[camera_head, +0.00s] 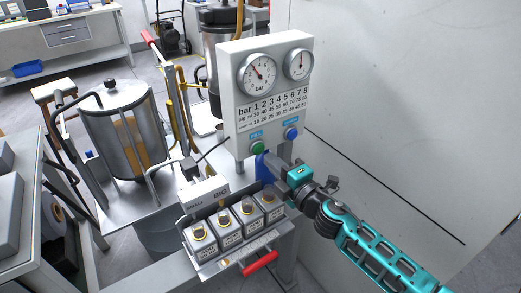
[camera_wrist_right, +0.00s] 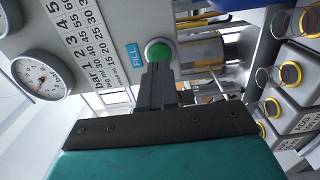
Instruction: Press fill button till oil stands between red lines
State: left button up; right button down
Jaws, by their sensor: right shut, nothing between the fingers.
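The green fill button (camera_head: 257,148) is on the lower left of the white gauge panel (camera_head: 240,100), under a blue label. In the right wrist view, the green button (camera_wrist_right: 159,50) sits beside the blue FILL label (camera_wrist_right: 133,56). My right gripper (camera_head: 268,160) is shut and empty, in front of the panel. In the wrist view its fingertips (camera_wrist_right: 158,72) overlap the button's lower edge; I cannot tell whether they press it. A steel vessel (camera_head: 104,137) with an amber strip stands at left. I cannot make out oil level or red lines. My left gripper is out of view.
A blue button (camera_head: 291,133) is right of the green one. Two round dials (camera_head: 257,75) top the panel. Below my gripper, a tray (camera_head: 206,262) holds several grey blocks with yellow-ringed glasses. A red handle (camera_head: 260,263) projects at its front. A white wall is at right.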

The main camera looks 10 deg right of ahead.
aim_at(260, 150)
jog(key=shift+x, duration=1.6)
jog(key=v, duration=0.7)
dwell(0.4)
jog(key=v, duration=0.6)
dwell(0.4)
